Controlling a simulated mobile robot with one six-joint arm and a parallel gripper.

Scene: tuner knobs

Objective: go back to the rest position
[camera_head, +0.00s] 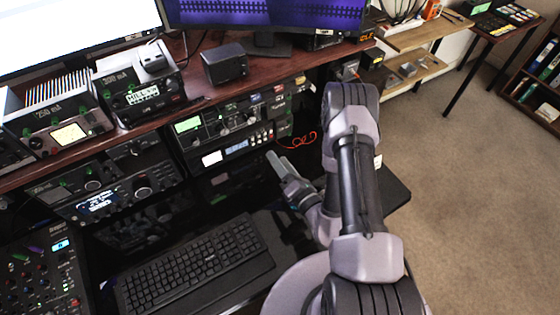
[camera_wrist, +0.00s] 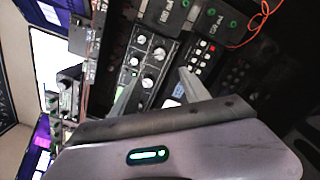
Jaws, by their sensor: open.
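My gripper (camera_head: 277,164) is in front of the radio rack, right of the keyboard, with its fingers pointing at the rack. In the wrist view its two fingers (camera_wrist: 158,90) stand apart with nothing held between them. Beyond them is a radio with round knobs (camera_wrist: 150,62), which the head view shows as a unit with a green screen (camera_head: 222,124). The gripper appears apart from the panels, though the exact distance is hard to tell. My arm hides part of the desk's right end in the head view.
A black keyboard (camera_head: 195,264) and a mixer (camera_head: 42,280) lie at the front left. More radios, such as one with a bright display (camera_head: 110,190), fill the shelf. An orange cable (camera_head: 298,142) hangs near the gripper. Open carpet (camera_head: 450,175) lies at the right.

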